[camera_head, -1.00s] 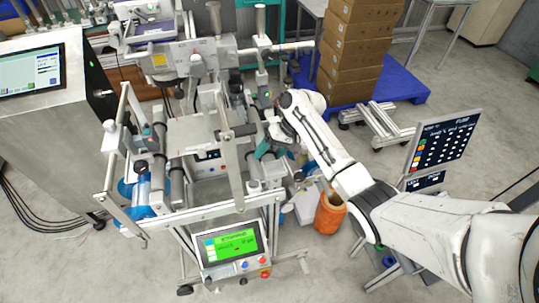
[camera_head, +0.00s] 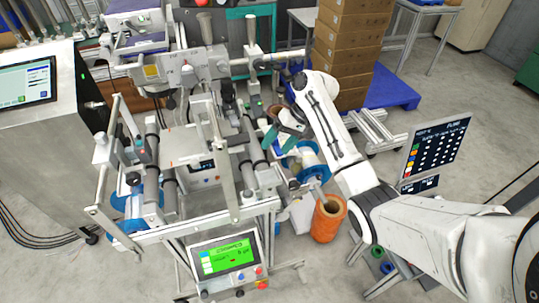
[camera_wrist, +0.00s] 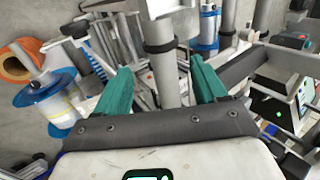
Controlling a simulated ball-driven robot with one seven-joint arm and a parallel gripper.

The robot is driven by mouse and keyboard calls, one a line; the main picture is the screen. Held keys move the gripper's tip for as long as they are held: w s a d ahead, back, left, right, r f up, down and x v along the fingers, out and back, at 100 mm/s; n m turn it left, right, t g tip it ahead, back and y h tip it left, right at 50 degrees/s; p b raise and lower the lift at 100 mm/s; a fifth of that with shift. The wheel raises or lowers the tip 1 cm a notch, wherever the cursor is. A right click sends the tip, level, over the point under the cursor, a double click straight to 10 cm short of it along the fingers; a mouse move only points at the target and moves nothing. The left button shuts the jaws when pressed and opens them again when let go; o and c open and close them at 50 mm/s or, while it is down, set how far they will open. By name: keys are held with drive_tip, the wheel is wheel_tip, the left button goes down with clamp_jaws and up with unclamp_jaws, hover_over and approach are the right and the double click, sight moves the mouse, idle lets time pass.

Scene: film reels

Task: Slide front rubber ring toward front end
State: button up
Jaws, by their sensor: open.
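My gripper (camera_wrist: 160,68) has two teal fingers, spread apart and empty. In the wrist view, a grey metal shaft (camera_wrist: 166,82) runs up the middle of the picture, between the fingers. A darker grey band (camera_wrist: 160,45) around that shaft, beyond the fingertips, looks like a rubber ring; I cannot tell whether it is the front one. The fingers are on either side of the shaft and do not appear to touch the band. In the head view, my gripper (camera_head: 281,138) is at the right side of the reel machine, and the ring cannot be made out there.
A blue-flanged reel (camera_head: 310,160) sits right of the machine (camera_head: 190,175), beside my arm. A green-lit screen (camera_head: 226,257) is at the machine's front. Stacked boxes (camera_head: 345,50) stand behind.

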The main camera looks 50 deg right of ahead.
drive_tip(key=shift+v, duration=1.15)
